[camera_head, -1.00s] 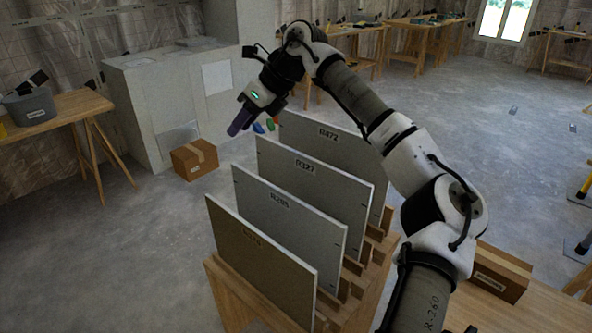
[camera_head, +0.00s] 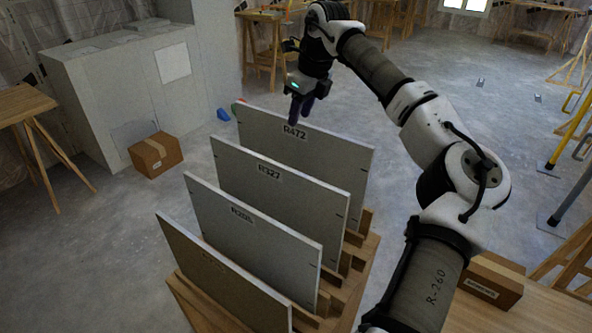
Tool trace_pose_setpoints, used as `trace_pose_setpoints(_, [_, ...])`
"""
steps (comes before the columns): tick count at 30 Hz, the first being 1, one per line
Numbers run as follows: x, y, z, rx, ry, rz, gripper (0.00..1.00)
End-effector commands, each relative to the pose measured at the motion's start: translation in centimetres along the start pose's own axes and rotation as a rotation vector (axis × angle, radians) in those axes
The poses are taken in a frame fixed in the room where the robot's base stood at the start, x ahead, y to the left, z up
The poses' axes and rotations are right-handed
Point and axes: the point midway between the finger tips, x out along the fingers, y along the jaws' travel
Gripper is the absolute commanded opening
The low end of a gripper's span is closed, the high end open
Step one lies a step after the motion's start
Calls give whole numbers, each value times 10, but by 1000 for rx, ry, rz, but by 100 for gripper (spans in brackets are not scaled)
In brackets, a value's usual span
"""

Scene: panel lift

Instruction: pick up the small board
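Several grey boards stand upright and parallel in a slotted wooden rack. The rearmost board, labelled R472 (camera_head: 335,157), is nearest my gripper. In front of it stand the board labelled R327 (camera_head: 300,200), a board with a blurred label (camera_head: 265,245) and a darker front board (camera_head: 215,283). I cannot tell by size which is the small board. My gripper (camera_head: 301,114) points down at the top edge of R472, left of its middle. Its two dark purple fingers show a narrow gap and hold nothing visible. Whether they touch or straddle the edge is unclear.
The wooden rack (camera_head: 362,262) holds the boards' lower edges. A cardboard box (camera_head: 155,155) lies on the floor at left, and another (camera_head: 492,280) sits on the table at right. Floor left of the rack is clear.

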Motion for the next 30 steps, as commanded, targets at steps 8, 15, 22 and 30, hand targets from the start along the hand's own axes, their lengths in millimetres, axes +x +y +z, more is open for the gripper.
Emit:
trace_pose_setpoints(8, [17,1,1,-1,-1,2,37])
trace_pose_setpoints(15, [51,1,2,-2,-1,4,37])
trace_pose_setpoints(22, [64,1,1,-1,-2,0,37])
trace_pose_setpoints(30, [64,1,1,-1,-2,1,12])
